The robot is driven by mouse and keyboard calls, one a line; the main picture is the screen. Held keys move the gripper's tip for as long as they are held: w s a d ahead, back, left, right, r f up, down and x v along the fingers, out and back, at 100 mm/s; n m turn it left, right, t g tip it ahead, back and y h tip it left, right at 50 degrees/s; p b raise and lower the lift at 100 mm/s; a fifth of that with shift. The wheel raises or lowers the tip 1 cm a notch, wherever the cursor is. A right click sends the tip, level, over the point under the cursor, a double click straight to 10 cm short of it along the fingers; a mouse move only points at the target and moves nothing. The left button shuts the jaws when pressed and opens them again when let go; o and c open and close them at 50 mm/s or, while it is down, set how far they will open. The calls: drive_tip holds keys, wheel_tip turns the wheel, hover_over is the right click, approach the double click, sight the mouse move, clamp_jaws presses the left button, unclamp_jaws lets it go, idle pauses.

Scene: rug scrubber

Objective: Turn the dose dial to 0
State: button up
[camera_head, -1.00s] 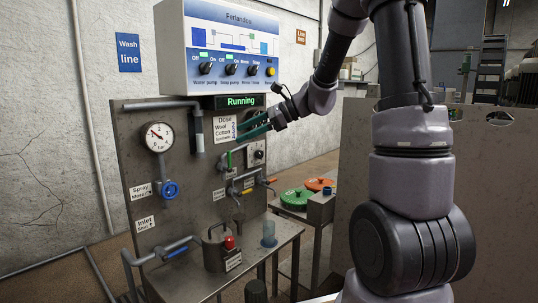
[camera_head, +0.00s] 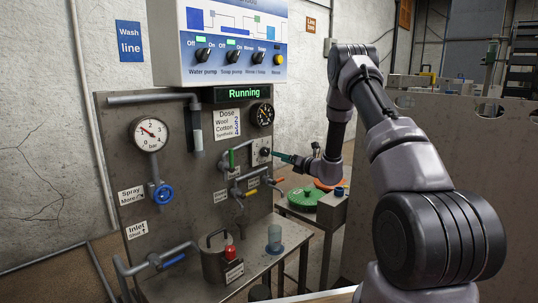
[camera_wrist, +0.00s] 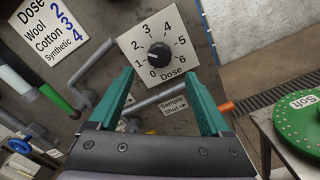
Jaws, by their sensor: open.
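The dose dial is a black round knob (camera_wrist: 159,55) on a white square plate (camera_wrist: 126,47) marked 0 to 6, with "Dose" printed below. I cannot clearly make out where its pointer stands. In the head view the dial (camera_head: 264,152) is on the metal panel, below the round black gauge. My gripper (camera_wrist: 159,73) is open, its two green fingers spread on the left and right below the knob in the wrist view. In the head view my gripper (camera_head: 277,155) is just right of the dial; contact cannot be told.
A dose card (camera_wrist: 50,30) lists Wool 2, Cotton 3, Synthetic 4. Pipes with a green handle (camera_wrist: 58,98) and an orange handle (camera_wrist: 227,107) are close by. A green "Soft" disc (camera_wrist: 303,125) lies at right. The display (camera_head: 243,94) reads "Running".

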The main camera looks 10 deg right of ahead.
sight(267, 153)
drive_tip(key=x, duration=0.8)
drive_tip(key=shift+c, duration=0.4)
clamp_jaws()
